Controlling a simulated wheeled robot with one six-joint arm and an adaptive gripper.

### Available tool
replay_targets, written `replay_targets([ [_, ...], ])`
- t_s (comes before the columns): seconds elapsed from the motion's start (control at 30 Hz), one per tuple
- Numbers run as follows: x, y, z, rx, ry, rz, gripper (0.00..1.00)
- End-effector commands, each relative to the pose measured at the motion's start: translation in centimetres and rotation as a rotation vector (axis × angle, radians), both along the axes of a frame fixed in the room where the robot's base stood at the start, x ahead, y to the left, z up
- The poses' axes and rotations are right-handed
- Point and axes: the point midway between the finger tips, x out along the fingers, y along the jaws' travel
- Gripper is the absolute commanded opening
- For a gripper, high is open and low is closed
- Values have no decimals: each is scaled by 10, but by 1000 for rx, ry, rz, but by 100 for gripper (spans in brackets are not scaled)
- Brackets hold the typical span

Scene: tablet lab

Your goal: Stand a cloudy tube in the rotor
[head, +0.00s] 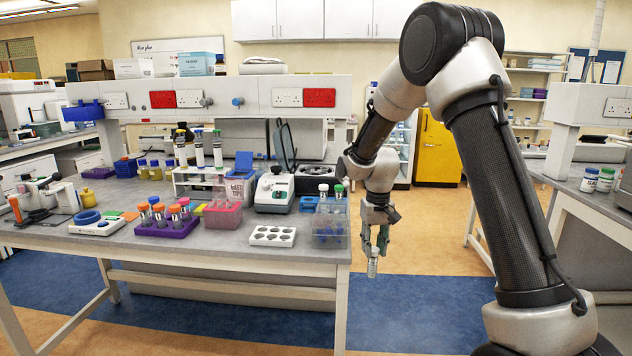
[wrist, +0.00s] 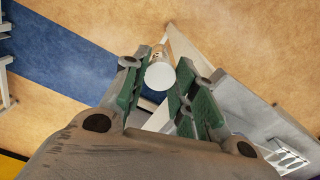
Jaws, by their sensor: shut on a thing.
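My gripper (head: 376,246) hangs off the bench's right end, over the floor, shut on a small pale tube (head: 372,267) that points down. In the wrist view the tube's round whitish end (wrist: 160,76) shows between the green-padded fingers (wrist: 157,88); whether its contents are cloudy cannot be told. What looks like the rotor (head: 316,171) is a dark round part in an open machine at the back right of the bench, its raised dark lid (head: 285,146) beside it. My gripper is apart from it, nearer the front and to the right.
The bench (head: 300,262) holds a clear rack (head: 331,226) near its right edge, a white holed block (head: 272,236), a pink rack (head: 222,218), a purple rack (head: 165,229) with orange-capped tubes and a white tube rack (head: 200,180). Floor around my gripper is clear.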

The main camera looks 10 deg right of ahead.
Motion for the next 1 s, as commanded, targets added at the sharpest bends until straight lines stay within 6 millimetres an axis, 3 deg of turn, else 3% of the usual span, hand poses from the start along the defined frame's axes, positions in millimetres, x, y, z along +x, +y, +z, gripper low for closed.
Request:
replay_targets([
  [1.0, 1, 0, 204, 1, -5, 0, 13],
])
